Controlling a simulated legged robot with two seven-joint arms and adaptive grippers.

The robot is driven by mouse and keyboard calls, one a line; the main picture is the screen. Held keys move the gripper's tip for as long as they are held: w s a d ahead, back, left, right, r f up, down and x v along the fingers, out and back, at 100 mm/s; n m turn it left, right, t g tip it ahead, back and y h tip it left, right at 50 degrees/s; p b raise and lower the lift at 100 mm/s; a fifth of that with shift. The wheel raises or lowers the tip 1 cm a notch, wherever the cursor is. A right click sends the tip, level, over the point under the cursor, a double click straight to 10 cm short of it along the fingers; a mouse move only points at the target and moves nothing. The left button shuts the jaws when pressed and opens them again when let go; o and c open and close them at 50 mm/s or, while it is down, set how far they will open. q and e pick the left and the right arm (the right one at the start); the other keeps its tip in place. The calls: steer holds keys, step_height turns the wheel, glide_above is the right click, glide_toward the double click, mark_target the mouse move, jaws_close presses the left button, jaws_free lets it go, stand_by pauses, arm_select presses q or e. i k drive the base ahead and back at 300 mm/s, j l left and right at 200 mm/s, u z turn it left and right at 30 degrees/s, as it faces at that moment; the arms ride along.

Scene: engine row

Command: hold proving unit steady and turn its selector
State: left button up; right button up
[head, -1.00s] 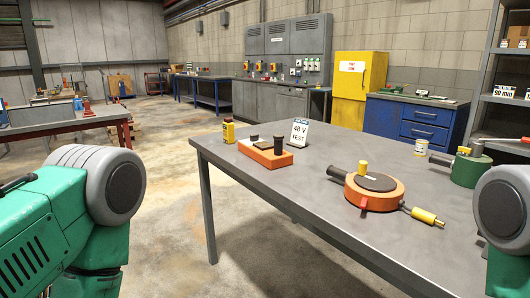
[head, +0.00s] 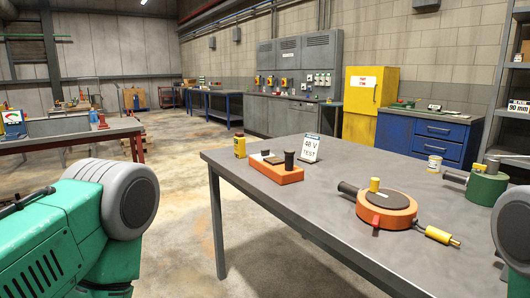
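A round orange unit (head: 386,212) with a dark top lies on the grey table. A yellow knob (head: 375,185) rises at its back edge, a black handle points left, and a lead with a yellow end (head: 441,236) reaches right. A rectangular orange block (head: 277,173) with a black upright post (head: 289,160) sits farther left. I cannot tell for certain which one is the proving unit. Neither of my grippers is in view; only green and grey arm parts show at the lower left and right edge. Nothing touches either orange thing.
The front of the grey tabletop (head: 310,213) is clear.

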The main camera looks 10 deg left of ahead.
mark_target(265, 152)
steer(key=i+j+z, duration=0.1)
steer(key=z, duration=0.3)
steer(key=j+z, duration=0.15)
steer(key=z, duration=0.2)
steer(key=i+j+z, duration=0.1)
steer(key=z, duration=0.3)
steer(key=j+z, duration=0.25)
steer(key=j, duration=0.4)
steer(key=j+z, duration=0.2)
steer(key=j, duration=0.5)
steer(key=j+z, duration=0.25)
steer(key=j, duration=0.45)
steer(key=k+j+z, duration=0.2)
steer(key=j, duration=0.45)
steer(key=i, duration=0.1)
